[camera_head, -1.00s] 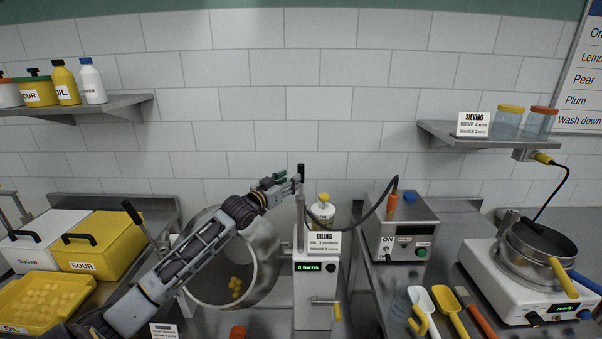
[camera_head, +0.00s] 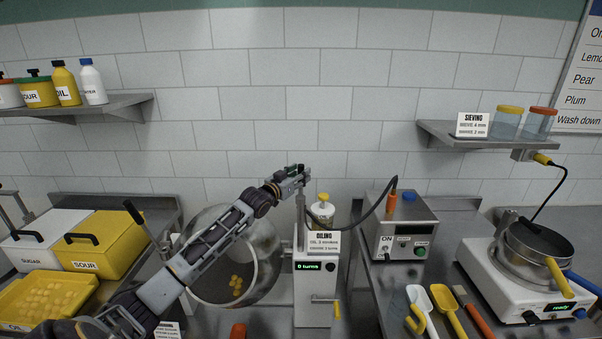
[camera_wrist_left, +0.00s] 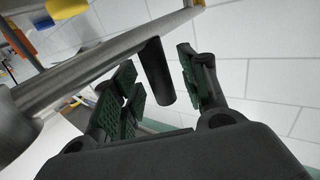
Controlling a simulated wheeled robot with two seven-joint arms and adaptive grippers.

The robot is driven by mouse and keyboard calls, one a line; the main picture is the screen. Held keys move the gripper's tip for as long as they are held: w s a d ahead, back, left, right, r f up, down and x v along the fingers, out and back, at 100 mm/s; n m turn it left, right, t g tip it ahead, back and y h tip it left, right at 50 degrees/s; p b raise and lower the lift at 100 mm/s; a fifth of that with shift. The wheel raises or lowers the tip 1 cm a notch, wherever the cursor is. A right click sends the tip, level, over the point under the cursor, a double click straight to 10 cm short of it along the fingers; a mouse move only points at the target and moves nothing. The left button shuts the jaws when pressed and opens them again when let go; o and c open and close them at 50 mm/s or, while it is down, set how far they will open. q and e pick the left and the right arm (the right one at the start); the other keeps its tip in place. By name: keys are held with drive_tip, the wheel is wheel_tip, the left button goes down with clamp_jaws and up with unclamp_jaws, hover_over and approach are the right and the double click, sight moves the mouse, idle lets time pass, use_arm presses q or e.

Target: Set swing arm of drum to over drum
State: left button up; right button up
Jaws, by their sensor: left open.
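The drum (camera_head: 268,262) is a shiny metal bowl, tilted toward me, with several yellow gummies inside. Its grey swing arm shows in the left wrist view as a bar (camera_wrist_left: 95,72) with a black knob (camera_wrist_left: 155,72). In the head view, a grey post (camera_head: 300,222) rises beside the drum's right side, and my gripper hides its top. My left gripper (camera_head: 297,171) is at the post top, its forearm crossing in front of the drum. In the wrist view its green-padded fingers (camera_wrist_left: 163,82) are open, with the black knob between them. My right gripper is not in view.
A white control box (camera_head: 312,285) reading "0 turns" stands right of the drum, with an oil bottle (camera_head: 322,208) behind. A cable runs to a grey unit (camera_head: 405,228). Scoops (camera_head: 447,305) and a sieve machine (camera_head: 525,270) lie right.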

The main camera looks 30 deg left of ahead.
use_arm(q)
drive_tip(key=shift+w, duration=0.75)
clamp_jaws()
